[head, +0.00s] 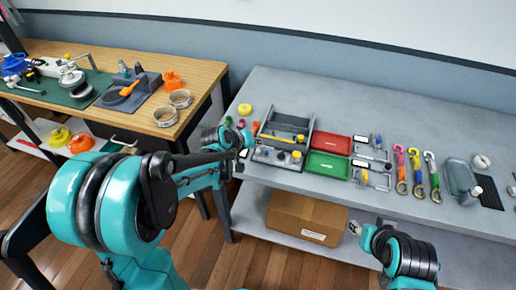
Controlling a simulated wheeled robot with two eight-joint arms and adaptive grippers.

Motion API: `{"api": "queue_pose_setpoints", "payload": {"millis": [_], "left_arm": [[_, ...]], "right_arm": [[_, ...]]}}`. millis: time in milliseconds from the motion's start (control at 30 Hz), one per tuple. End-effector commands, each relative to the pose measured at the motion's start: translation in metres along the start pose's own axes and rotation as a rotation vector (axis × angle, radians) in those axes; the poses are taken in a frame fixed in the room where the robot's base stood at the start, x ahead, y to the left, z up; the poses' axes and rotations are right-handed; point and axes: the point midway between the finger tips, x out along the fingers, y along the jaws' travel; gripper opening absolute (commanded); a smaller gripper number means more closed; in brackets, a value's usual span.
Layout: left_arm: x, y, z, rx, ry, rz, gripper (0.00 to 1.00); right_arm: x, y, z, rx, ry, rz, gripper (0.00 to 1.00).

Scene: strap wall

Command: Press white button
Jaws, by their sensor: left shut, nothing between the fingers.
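A grey control panel (276,162) lies at the front edge of the grey table, with small knobs or buttons on it. A pale button (281,155) shows near its middle, next to a yellow one (296,155); they are too small to make out well.
Red (332,144) and green (328,165) trays, latch plates and colored straps with hooks (416,172) lie to the right. A cardboard box (306,217) sits on the lower shelf. A wooden workbench (205,73) stands at the left.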

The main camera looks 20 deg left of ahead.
Motion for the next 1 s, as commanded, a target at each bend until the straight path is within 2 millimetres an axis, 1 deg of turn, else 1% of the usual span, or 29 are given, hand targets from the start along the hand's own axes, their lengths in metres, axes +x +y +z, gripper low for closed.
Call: {"api": "queue_pose_setpoints", "payload": {"millis": [367,467,833,1000], "left_arm": [[-0.002,0.001,-0.002,0.000,0.000,0.000,0.00],[-0.006,0.005,-0.005,0.000,0.000,0.000,0.00],[-0.033,0.024,-0.024,0.000,0.000,0.000,0.00],[-0.037,0.027,-0.027,0.000,0.000,0.000,0.00]], "right_arm": [[-0.002,0.000,-0.001,0.000,0.000,0.000,0.40],[-0.006,0.000,-0.004,0.000,0.000,0.000,0.40],[-0.031,0.000,-0.022,0.000,0.000,0.000,0.40],[-0.034,0.000,-0.025,0.000,0.000,0.000,0.40]]}}
